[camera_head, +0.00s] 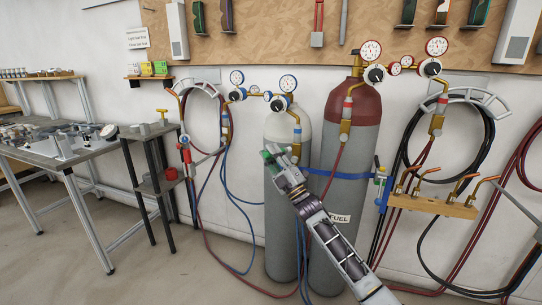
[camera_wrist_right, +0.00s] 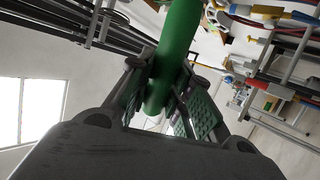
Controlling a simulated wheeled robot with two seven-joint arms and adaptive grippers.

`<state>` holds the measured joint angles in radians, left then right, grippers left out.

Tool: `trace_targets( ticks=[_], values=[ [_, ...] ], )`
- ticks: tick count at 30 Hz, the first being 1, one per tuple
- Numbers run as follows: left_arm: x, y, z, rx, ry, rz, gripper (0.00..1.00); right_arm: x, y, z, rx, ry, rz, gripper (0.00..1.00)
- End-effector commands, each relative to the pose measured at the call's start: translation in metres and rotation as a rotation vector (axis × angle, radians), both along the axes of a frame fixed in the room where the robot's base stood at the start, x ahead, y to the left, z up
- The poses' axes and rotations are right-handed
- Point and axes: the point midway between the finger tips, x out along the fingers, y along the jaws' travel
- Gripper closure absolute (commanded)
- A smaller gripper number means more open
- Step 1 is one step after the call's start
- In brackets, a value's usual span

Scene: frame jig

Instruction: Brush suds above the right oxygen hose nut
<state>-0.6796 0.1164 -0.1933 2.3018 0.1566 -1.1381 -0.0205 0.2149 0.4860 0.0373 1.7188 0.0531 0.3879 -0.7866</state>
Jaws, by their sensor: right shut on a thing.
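My right gripper (camera_head: 279,165) is shut on a green handle (camera_wrist_right: 178,45), which passes between its two fingers in the right wrist view. In the head view the green handle (camera_head: 268,156) shows small at the gripper, in front of the grey cylinder. I cannot make out bristles or suds. A brass hose fitting with a blue band (camera_head: 297,134) hangs below the gauges on the grey cylinder, just above and right of the gripper. Whether they touch I cannot tell. Which nut is the right oxygen one is unclear. My left gripper is out of view.
A grey cylinder (camera_head: 278,220) and a red-topped fuel cylinder (camera_head: 350,210) stand at the wall with a blue strap. Coiled hoses hang on both sides. A torch rack (camera_head: 433,206) is at right. A small stand (camera_head: 148,133) and a workbench (camera_head: 88,150) are at left.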

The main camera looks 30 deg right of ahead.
Motion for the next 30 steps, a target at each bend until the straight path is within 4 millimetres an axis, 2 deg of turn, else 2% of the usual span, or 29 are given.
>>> trace_targets(
  ticks=[30],
  values=[
    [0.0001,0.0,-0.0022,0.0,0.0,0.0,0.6,0.008,-0.0096,0.0,-0.001,0.0,-0.001,1.0]
  ],
)
